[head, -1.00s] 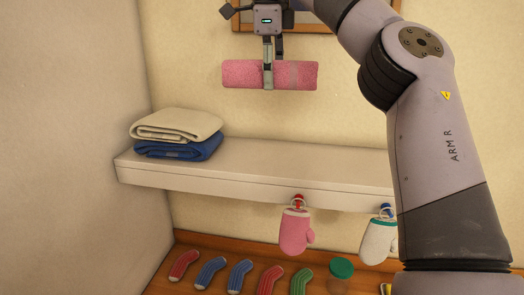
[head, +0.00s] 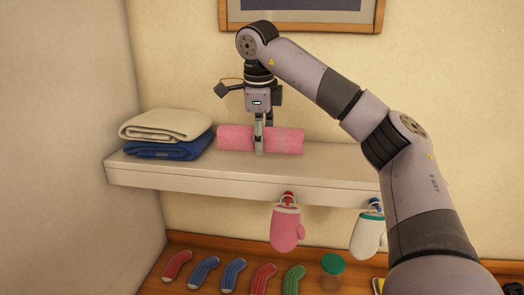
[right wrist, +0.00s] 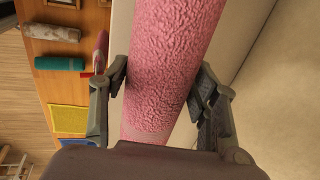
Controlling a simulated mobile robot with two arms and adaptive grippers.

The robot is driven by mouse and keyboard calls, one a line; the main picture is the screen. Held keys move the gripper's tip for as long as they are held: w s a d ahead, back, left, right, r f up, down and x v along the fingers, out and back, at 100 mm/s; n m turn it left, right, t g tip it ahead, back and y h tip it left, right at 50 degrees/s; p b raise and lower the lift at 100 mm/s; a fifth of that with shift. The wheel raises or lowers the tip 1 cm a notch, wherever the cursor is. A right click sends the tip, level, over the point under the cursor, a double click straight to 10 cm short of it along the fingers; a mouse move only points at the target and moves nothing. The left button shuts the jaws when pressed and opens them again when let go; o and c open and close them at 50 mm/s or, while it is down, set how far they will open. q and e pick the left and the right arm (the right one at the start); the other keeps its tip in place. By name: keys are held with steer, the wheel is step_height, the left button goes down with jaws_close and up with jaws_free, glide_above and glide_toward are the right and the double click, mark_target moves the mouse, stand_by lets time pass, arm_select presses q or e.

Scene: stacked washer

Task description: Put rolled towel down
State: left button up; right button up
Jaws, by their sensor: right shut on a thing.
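The rolled towel (head: 232,138) is pink with a paler band towards its right end. It lies level, along the white wall shelf (head: 240,177), just right of the folded towels. Its underside is at the shelf top and appears to rest on it. My right gripper (head: 259,145) reaches down from above and is shut on the towel near its middle. In the right wrist view the towel (right wrist: 175,60) runs between the two fingers (right wrist: 160,95), one on each side. My left gripper is not in view.
A cream folded towel (head: 165,124) on a blue one (head: 165,150) fills the shelf's left end. A pink mitten (head: 287,229) and a white mitten (head: 367,237) hang from the shelf front. Several socks (head: 233,274) and a green-lidded jar (head: 332,264) are below. The shelf right of the roll looks clear.

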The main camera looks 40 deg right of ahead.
steer(key=x, duration=0.3)
steer(key=shift+s+a+f, duration=0.1)
steer(key=shift+s+a, duration=0.15)
steer(key=shift+w+f, duration=0.15)
steer(key=shift+f, duration=0.2)
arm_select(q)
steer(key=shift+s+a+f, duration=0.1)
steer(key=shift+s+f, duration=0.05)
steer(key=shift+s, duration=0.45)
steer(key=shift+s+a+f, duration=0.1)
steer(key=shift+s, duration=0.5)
arm_select(e)
steer(key=o, duration=1.3)
steer(key=shift+f, duration=0.1)
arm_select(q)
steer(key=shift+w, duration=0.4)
arm_select(e)
steer(key=shift+o, duration=0.2)
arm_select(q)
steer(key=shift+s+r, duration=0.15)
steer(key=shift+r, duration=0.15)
arm_select(e)
steer(key=v, duration=1.2)
